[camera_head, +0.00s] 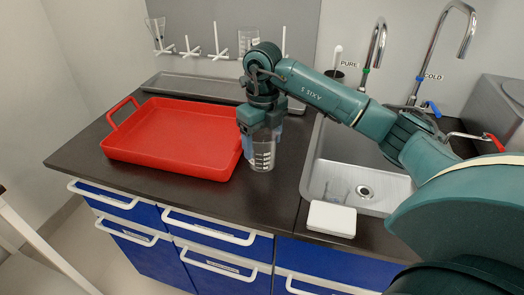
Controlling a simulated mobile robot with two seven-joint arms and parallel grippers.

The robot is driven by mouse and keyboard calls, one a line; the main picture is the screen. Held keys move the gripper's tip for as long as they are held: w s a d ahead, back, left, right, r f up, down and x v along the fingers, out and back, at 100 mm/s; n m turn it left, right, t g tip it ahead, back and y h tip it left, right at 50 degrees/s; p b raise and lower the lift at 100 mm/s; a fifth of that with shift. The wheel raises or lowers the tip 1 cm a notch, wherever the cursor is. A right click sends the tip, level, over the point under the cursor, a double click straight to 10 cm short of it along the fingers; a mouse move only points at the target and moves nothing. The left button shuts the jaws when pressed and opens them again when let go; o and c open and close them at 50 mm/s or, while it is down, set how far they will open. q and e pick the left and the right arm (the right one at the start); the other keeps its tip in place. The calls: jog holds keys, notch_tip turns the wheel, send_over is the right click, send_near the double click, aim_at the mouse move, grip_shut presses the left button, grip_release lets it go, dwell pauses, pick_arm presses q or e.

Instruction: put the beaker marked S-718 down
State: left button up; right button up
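A clear glass beaker (263,157) with white graduation marks is upright at the dark counter, between the red tray and the sink. My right gripper (260,125) comes down over its top with fingers at both sides of the glass, shut on it. The label on the beaker is too small to read, and its upper part is hidden by the gripper. Its base looks at or very near the counter top (204,195); I cannot tell whether it touches. My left gripper does not show.
A red tray (125,151) is close to the left of the beaker. A steel sink (312,172) lies to the right, with a white block (332,219) at its front edge. A grey tray and a drying rack with a beaker (247,38) stand behind.

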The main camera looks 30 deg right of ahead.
jog(key=c, duration=0.8)
jog(key=shift+r, duration=0.1)
